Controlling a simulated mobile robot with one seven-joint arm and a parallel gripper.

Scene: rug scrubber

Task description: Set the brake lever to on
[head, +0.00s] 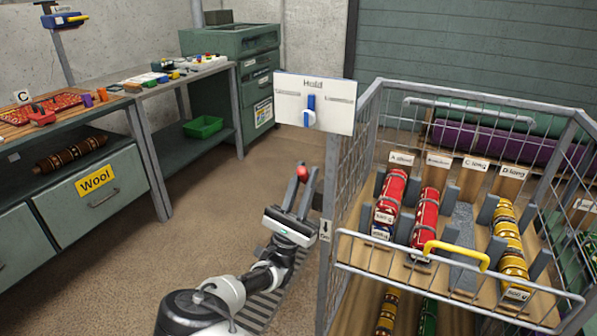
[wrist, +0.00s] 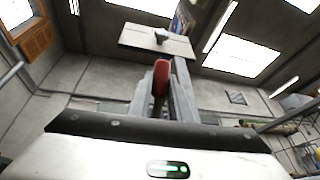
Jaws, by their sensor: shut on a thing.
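The red-tipped brake lever (head: 302,172) stands beside the left side of the wire cart, near its corner post. My gripper (head: 306,178) is shut on its red end, with one finger on each side. In the wrist view the red handle (wrist: 160,78) rises between the two grey fingers of my gripper (wrist: 162,95). The lower part of the lever is hidden by my gripper. A small label with a down arrow (head: 325,230) is on the cart post to the right. I cannot read any brake setting.
A white panel (head: 340,108) marked "Hold" with a blue slider stands above my gripper. The wire cart (head: 345,190) holding red and yellow rolls is close on the right. Workbenches (head: 150,115) stand left, with open brown floor (head: 215,215) between.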

